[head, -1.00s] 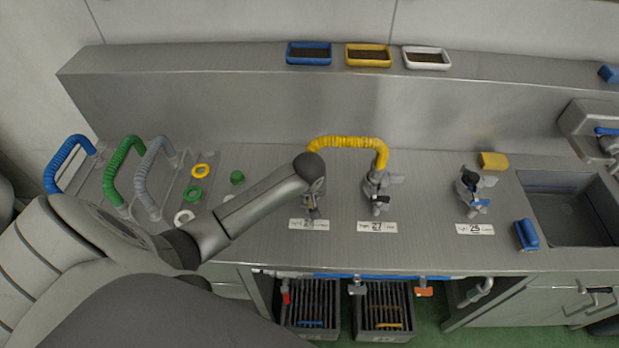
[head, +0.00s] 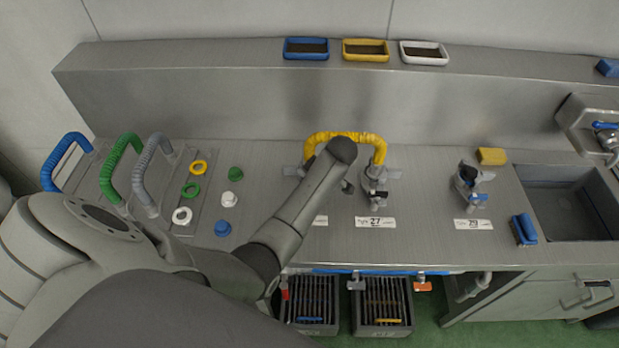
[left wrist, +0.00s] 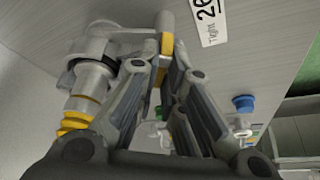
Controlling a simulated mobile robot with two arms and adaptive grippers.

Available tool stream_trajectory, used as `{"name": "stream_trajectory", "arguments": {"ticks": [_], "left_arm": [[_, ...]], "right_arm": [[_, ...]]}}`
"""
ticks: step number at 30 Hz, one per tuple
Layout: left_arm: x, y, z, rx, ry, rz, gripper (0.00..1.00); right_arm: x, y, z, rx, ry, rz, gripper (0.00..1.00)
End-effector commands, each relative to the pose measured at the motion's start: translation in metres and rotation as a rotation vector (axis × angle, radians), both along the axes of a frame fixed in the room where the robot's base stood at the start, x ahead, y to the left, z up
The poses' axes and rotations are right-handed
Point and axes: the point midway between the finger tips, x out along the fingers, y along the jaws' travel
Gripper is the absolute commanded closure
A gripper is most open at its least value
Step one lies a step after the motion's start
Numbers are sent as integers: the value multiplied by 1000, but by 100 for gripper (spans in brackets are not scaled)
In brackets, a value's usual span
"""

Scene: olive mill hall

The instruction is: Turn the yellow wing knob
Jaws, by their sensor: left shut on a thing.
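The yellow wing knob (left wrist: 167,45) shows as a narrow yellow strip between my left fingers in the left wrist view, beside a grey fitting (left wrist: 98,68). My left gripper (left wrist: 168,62) is closed on it; the fingers cover most of the knob, so its angle is hard to tell. In the head view my left arm reaches over the bench in front of the yellow hose (head: 376,150), and hides the gripper, the knob and most of the fitting there. A label reading 26 (left wrist: 209,20) lies beside the fitting. My right gripper is not in view.
A second fitting (head: 374,185) with label 27 stands close to the right of my arm. Another fitting (head: 468,185) is further right, before a yellow sponge (head: 491,156) and the sink (head: 567,205). Coloured caps and hose handles are at the left.

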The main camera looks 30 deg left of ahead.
Motion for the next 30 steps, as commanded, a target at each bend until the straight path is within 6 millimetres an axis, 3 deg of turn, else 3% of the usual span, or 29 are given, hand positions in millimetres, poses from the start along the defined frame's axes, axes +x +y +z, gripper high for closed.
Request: {"name": "stream_trajectory", "arguments": {"ticks": [15, 30], "left_arm": [[4, 1, -1, 1, -3, 447, 100], [4, 3, 1, 5, -4, 627, 100]], "right_arm": [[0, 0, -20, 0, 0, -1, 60], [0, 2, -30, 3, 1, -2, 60]]}}
